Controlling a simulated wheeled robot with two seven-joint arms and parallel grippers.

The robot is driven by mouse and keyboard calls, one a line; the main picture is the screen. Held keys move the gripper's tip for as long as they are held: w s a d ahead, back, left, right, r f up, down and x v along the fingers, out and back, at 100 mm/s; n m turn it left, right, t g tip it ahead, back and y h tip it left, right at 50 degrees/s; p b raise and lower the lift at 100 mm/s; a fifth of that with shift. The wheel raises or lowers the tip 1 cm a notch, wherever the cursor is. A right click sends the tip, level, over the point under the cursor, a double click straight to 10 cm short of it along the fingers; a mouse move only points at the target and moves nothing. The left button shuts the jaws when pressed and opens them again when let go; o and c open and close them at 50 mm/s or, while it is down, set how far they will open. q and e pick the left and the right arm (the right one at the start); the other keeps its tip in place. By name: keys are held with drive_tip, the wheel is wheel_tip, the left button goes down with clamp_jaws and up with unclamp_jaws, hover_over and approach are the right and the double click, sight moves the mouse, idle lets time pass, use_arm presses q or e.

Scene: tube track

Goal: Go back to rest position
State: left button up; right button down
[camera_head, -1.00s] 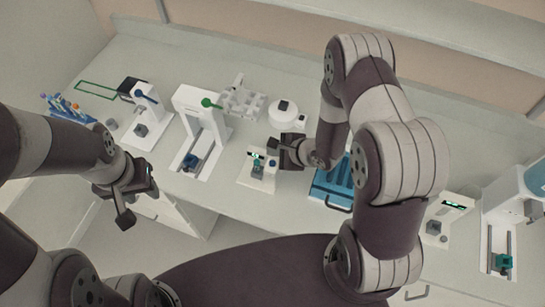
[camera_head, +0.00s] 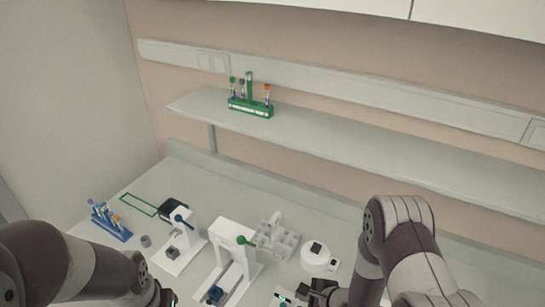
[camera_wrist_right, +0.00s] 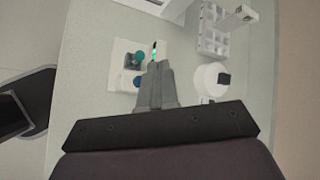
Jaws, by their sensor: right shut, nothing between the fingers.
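My right gripper (camera_head: 305,296) is at the bottom edge of the head view, right of centre, and partly cut off. In the right wrist view its fingers (camera_wrist_right: 158,70) are together with nothing between them, over or in front of a small white device (camera_wrist_right: 130,72) with teal and dark blue parts. My left arm (camera_head: 80,268) comes in at the lower left of the head view. Only a bit of its gripper (camera_head: 165,297) shows at the bottom edge, so its jaws cannot be read.
On the bench are a blue tube rack (camera_head: 110,224), a white device with a blue knob (camera_head: 178,250), a taller one with a green knob (camera_head: 236,262), a grey compartment tray (camera_head: 278,240) and a round white device (camera_head: 318,258). A green rack (camera_head: 250,111) stands on the wall shelf (camera_head: 330,138).

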drive_tip(key=s+d+f+n+g+h+b, duration=0.25)
drive_tip(key=s+d+n, duration=0.2)
drive_tip(key=n, duration=0.25)
drive_tip(key=s+d+f+n+g+h+b, duration=0.1)
drive_tip(key=s+d+n+g+h+b, duration=0.2)
drive_tip(key=s+n, duration=0.3)
drive_tip(key=n+b, duration=0.2)
drive_tip(key=b, duration=0.2)
drive_tip(key=s+a+r+n+b, duration=0.1)
drive_tip(key=n+b, duration=0.1)
drive_tip(key=b, duration=0.3)
drive_tip(key=s+a+r+n+b, duration=0.1)
drive_tip(key=n+b, duration=0.1)
drive_tip(key=b, duration=0.2)
drive_tip(key=shift+s+a+r+n+b, duration=0.1)
drive_tip(key=shift+s+r+n+b, duration=0.1)
drive_tip(key=shift+n+b, duration=0.1)
drive_tip(key=shift+s, duration=0.15)
drive_tip(key=shift+f, duration=0.1)
